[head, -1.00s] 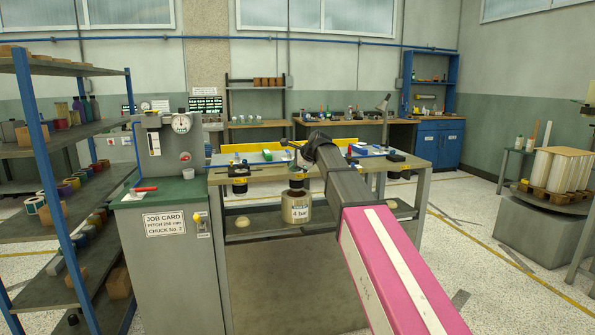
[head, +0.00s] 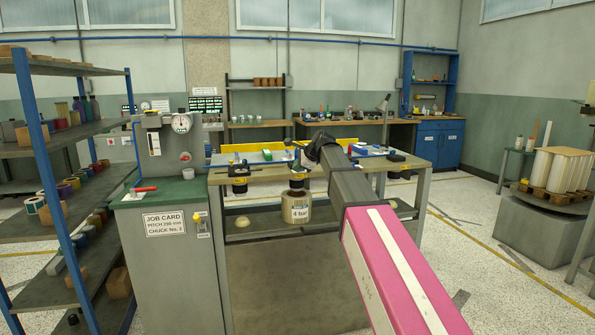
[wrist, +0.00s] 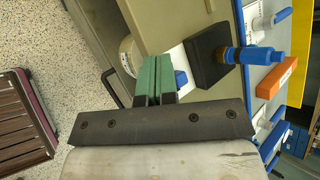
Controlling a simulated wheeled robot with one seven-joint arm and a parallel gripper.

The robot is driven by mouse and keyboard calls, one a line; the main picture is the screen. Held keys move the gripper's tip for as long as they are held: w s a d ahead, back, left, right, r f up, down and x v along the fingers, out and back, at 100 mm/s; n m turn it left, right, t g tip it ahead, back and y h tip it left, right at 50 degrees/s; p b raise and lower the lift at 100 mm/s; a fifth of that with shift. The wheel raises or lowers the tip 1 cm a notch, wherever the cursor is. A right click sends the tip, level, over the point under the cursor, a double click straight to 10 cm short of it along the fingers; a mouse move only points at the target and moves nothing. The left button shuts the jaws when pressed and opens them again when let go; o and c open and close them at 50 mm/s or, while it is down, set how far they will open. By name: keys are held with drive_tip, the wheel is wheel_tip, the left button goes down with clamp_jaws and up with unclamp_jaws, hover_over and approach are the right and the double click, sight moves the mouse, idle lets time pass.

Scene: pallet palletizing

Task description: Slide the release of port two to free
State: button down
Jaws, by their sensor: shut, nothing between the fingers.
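My gripper (wrist: 142,62) shows in the wrist view with its two green fingers pressed together, empty. In the head view my wrist hides the fingers. A dark block (wrist: 207,60) with a blue fitting (wrist: 258,55) stands on the bench to the right of the fingers in the wrist view, apart from them. A small blue piece (wrist: 181,78) shows just beside the fingers; I cannot tell whether they touch. In the head view, the middle dark fitting (head: 297,172) sits at the bench's front edge above a "4 bar" canister (head: 296,208). I cannot read port numbers or the release position.
The bench top (head: 265,174) carries another dark fitting (head: 238,172) at left and blue and dark parts at right. An orange block (wrist: 276,78) lies beyond the blue fitting. A grey cabinet (head: 165,265) with a job card stands left of the bench.

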drive_tip(key=shift+w+d, duration=0.15)
drive_tip(key=shift+d, duration=0.4)
drive_tip(key=shift+a, duration=0.25)
idle(0.4)
drive_tip(key=s+d+r, duration=0.1)
drive_tip(key=s+r, duration=0.1)
drive_tip(key=s, duration=0.3)
drive_tip(key=shift+s+d, duration=0.3)
idle(0.5)
